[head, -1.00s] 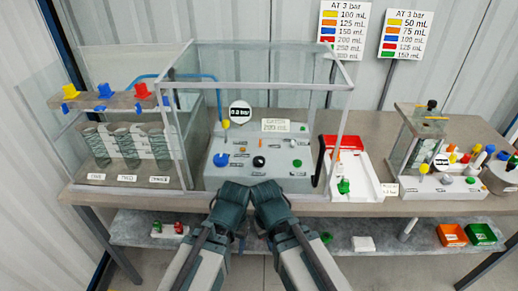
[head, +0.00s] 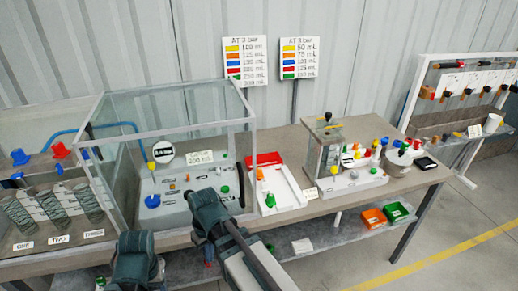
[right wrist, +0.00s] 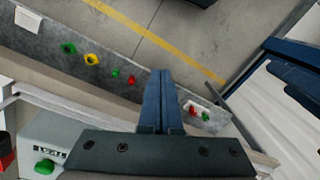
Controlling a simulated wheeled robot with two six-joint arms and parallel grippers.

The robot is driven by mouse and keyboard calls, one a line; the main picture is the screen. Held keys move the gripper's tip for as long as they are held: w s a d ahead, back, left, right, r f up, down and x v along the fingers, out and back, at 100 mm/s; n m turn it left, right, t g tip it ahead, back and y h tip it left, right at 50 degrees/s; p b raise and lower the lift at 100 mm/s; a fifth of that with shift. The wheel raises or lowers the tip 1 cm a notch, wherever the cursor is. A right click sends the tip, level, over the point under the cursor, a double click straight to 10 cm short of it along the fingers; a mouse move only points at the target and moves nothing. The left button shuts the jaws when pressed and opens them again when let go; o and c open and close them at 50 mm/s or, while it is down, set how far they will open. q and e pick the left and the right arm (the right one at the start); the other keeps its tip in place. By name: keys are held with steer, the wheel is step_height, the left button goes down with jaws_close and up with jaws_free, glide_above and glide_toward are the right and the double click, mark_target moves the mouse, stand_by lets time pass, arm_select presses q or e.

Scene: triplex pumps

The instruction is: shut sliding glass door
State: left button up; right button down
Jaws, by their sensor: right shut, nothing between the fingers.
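The glass enclosure (head: 196,131) with a pale frame stands over a grey control panel (head: 175,211) in the head view. Clear panes make it hard to tell where the sliding door's edge sits. My right gripper (head: 203,200) is shut and empty, in front of the panel's lower front edge. In the right wrist view its two dark fingers (right wrist: 160,75) are together, with a pale rail (right wrist: 75,110) running behind them. My left gripper (head: 135,242) is low at the front, left of the right one. Its finger gap cannot be made out.
Three coiled springs (head: 43,208) stand behind glass at the left. A red-and-white tray (head: 283,196) and a smaller glass-sided unit (head: 322,150) stand to the right. Orange bin (head: 373,218) and green bin (head: 397,211) sit on the lower shelf. Open floor lies at the right.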

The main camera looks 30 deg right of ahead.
mark_target(110, 184)
steer(key=w+d+r+m+t+y+p, duration=0.2)
steer(key=w+d+r+t+p, duration=0.1)
steer(key=d+r+p, duration=1.05)
steer(key=w+d+r+m+t+y+p, duration=0.25)
steer(key=d+r+p, duration=0.65)
steer(key=d+r, duration=0.85)
steer(key=d+b+x, duration=0.1)
steer(key=b+x, duration=0.7)
steer(key=x, duration=0.5)
steer(key=shift+w+a+f+t+h, duration=0.2)
steer(key=shift+w+f+t+h, duration=0.15)
steer(key=shift+w+h, duration=0.15)
steer(key=shift+a+n, duration=0.1)
steer(key=shift+n, duration=0.15)
steer(key=w+a, duration=0.3)
steer(key=a, duration=1.2)
steer(key=w+a, duration=0.4)
steer(key=a, duration=1.1)
steer(key=w+a, duration=0.3)
steer(key=a, duration=1.2)
steer(key=shift+w, duration=0.35)
steer(key=shift+a+r, duration=0.1)
steer(key=shift+a, duration=0.1)
